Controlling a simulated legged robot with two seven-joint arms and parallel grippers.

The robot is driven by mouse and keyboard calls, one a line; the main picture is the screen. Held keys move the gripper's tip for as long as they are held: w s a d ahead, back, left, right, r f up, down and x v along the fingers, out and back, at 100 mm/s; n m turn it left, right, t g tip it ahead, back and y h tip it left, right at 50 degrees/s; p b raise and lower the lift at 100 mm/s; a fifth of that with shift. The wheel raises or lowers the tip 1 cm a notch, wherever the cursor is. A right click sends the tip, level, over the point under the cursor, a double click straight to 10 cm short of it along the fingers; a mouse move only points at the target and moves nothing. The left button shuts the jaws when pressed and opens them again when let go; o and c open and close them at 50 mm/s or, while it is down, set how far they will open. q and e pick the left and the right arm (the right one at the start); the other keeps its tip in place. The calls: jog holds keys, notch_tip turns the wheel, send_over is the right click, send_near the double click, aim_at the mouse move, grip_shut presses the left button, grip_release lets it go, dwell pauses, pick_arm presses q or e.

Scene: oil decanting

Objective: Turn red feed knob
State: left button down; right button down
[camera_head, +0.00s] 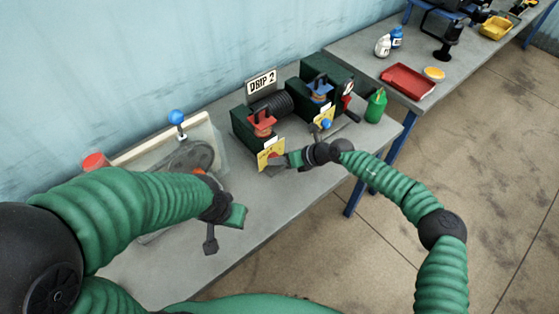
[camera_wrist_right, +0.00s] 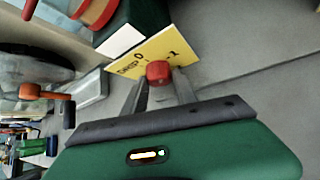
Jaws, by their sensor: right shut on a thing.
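The red feed knob (camera_wrist_right: 158,72) sits in front of a yellow plate (camera_wrist_right: 160,52) marked "DRIP", "0" and "1". The plate also shows in the head view (camera_head: 268,153), on the front of a dark green box (camera_head: 241,128) with a red-topped reservoir (camera_head: 262,122). My right gripper (camera_wrist_right: 158,80) is shut on the red knob, with one finger on each side of it. In the head view my right gripper (camera_head: 277,163) is at the plate and hides the knob. My left gripper (camera_head: 226,218) hangs above the table's near left part, and its fingers are unclear.
A second green box with a blue-topped reservoir (camera_head: 320,90) and a blue knob (camera_head: 326,124) stands to the right. A green bottle (camera_head: 376,106) stands near the right edge. A blue-knobbed lever (camera_head: 177,118) stands behind my left arm. The table front (camera_head: 300,200) is clear.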

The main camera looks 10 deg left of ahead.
jog(key=shift+w+d, duration=0.1)
jog(key=shift+w, duration=0.05)
jog(key=c, duration=1)
grip_release()
jog(key=shift+f, duration=0.1)
jog(key=shift+o, duration=0.2)
jog(key=v, duration=1.6)
jog(key=shift+d+r+b, duration=0.25)
jog(key=shift+d+b, duration=0.05)
